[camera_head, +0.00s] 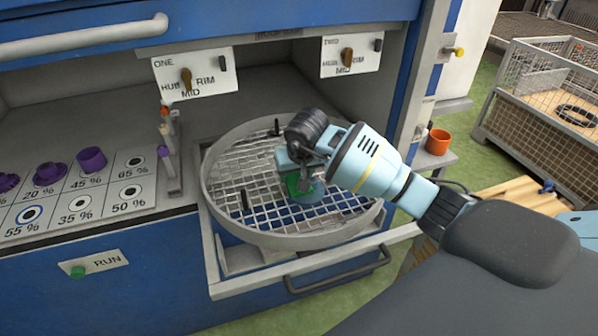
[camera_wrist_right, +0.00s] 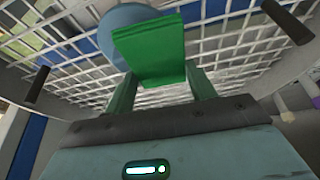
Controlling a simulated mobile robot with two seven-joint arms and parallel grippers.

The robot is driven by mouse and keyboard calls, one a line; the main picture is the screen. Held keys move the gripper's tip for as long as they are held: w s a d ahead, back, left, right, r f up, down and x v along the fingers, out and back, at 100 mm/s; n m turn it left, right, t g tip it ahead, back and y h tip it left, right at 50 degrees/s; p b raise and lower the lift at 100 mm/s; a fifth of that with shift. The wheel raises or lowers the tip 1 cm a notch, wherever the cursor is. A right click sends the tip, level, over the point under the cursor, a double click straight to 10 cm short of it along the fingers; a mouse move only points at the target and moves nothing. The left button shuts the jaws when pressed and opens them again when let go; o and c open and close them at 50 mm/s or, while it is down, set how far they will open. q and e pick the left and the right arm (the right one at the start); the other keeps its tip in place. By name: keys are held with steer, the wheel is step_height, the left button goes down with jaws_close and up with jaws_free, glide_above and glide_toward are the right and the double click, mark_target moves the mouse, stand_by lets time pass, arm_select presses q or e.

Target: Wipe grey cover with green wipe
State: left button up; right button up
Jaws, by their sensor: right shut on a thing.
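My right gripper (camera_head: 303,180) reaches over a round mesh turntable with a raised grey rim (camera_head: 222,226). It is shut on the green wipe (camera_wrist_right: 150,50), which stands out beyond the fingers in the right wrist view. The wipe also shows in the head view (camera_head: 292,184), partly hidden by the gripper. A round blue-grey disc (camera_head: 318,195), which looks like the grey cover, lies at the mesh beside the wipe. In the right wrist view the wipe overlaps this disc (camera_wrist_right: 118,18); I cannot tell if they touch. My left gripper is not in view.
Dark upright pegs (camera_head: 245,199) stand on the mesh. The turntable sits in a pulled-out drawer with a dark handle (camera_head: 335,272). Purple parts (camera_head: 92,159) stand on a percentage board at left. An orange cup (camera_head: 438,141) and a wire crate (camera_head: 530,130) are at right.

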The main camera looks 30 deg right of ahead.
mark_target(314, 177)
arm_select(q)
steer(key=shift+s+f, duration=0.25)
arm_select(e)
steer(key=shift+s+d+f, duration=0.1)
steer(key=shift+s+d, duration=0.15)
steer(key=shift+d, duration=1)
steer(key=shift+s+d+f, duration=0.1)
steer(key=shift+s+d, duration=0.1)
steer(key=shift+d, duration=1)
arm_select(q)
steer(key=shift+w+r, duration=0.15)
arm_select(e)
steer(key=shift+w+a+r, duration=0.1)
steer(key=shift+w+a, duration=0.1)
steer(key=shift+a, duration=1.1)
steer(key=shift+w+a, duration=0.2)
steer(key=shift+a, duration=1.05)
steer(key=shift+s+d+r, duration=0.1)
steer(key=shift+s+d, duration=0.1)
steer(key=shift+d, duration=1.1)
steer(key=shift+s+d+r, duration=0.1)
steer(key=shift+s+d, duration=0.05)
steer(key=shift+d, duration=1.1)
